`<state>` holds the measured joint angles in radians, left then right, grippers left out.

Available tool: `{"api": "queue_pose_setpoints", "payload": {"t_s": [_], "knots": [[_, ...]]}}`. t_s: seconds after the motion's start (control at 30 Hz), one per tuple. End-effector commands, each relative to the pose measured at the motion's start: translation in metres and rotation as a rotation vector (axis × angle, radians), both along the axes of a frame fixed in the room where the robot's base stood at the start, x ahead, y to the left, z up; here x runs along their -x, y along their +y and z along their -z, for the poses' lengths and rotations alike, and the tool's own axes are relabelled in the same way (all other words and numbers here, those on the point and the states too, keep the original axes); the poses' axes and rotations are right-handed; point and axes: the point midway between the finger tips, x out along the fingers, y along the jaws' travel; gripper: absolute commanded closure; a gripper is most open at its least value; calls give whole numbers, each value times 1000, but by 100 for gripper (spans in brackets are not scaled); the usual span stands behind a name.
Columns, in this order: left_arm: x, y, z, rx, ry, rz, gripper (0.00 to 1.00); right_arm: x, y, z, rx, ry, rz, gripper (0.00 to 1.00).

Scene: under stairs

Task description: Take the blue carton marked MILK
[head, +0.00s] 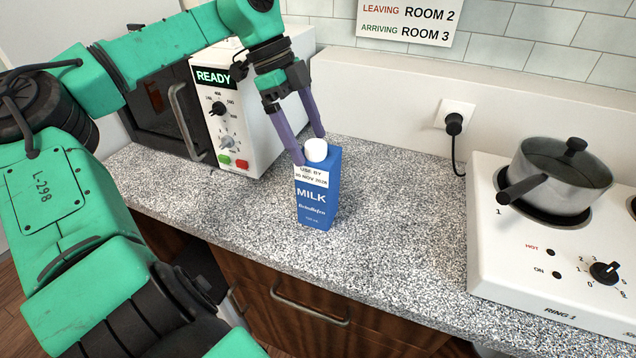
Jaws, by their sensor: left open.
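The blue carton marked MILK (316,207) stands upright on the speckled counter (390,230), near the middle of the head view. It has a white cap and a white label reading USE BY 30 NOV 2026. My left gripper (309,150) is open and points down at the top of the carton. One purple finger is at the left of the cap and the other is behind it at the right. I cannot tell whether the fingers touch the carton. My right gripper is not in view.
A white microwave (245,140) showing READY stands behind and left of the carton. A white hob (520,262) with a lidded pot (562,180) is at the right. A plugged socket (455,118) is on the wall. The counter between carton and hob is clear.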

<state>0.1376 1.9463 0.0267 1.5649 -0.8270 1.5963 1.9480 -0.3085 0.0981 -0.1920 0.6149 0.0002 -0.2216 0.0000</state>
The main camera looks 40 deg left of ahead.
Motion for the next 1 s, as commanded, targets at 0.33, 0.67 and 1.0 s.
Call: {"api": "queue_pose_setpoints", "payload": {"t_s": [0.33, 0.67, 1.0], "knots": [[-4, -24, 49, 3, 0, 4, 0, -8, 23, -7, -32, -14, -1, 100], [-5, -25, 53, 1, -1, 2, 38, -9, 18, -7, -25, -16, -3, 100], [-5, -25, 52, 3, -4, 2, 100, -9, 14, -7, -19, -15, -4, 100]]}}
